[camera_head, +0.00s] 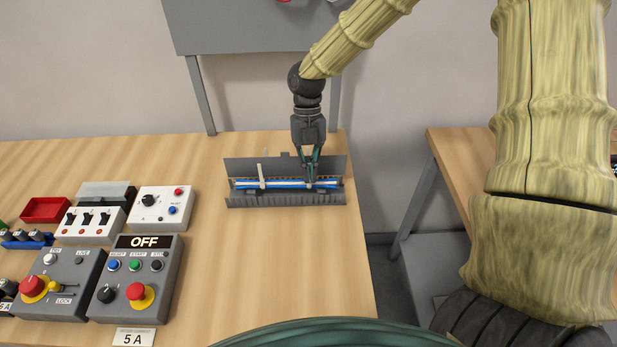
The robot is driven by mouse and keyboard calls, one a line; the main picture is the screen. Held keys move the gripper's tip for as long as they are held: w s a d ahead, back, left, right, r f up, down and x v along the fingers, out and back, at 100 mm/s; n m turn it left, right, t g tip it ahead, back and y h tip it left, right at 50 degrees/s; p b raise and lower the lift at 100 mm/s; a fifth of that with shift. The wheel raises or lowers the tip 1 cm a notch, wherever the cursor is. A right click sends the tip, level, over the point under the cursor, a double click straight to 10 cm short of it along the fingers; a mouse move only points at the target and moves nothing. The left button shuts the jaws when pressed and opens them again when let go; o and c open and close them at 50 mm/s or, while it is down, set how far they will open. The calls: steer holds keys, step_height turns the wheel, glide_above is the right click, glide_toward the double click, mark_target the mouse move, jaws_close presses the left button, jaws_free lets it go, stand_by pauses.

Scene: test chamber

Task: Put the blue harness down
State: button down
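The blue harness (282,184) is a long bundle of blue strands with white bands. It lies lengthwise, left to right, within the grey open holder (285,201) near the table's far right edge. My gripper (309,178) points down at the right part of the harness. Its fingers draw together on the bundle and look shut on it; the tips are small and partly hidden. I cannot tell whether the harness rests fully on the holder's floor.
The wooden table (240,270) is clear in front of the holder. Control boxes with switches and red buttons, one marked OFF (140,275), stand at left, with a red tray (46,210) behind. A grey panel (245,25) rises behind. A gap separates a second table (455,165) at right.

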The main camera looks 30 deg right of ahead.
steer(key=shift+w+f+p, duration=0.1)
steer(key=shift+f+p, duration=0.35)
steer(key=shift+f, duration=1.3)
steer(key=c, duration=1.6)
jaws_free()
steer(key=shift+f, duration=0.1)
steer(key=shift+c, duration=0.2)
steer(key=b+v, duration=0.4)
steer(key=v, duration=0.8)
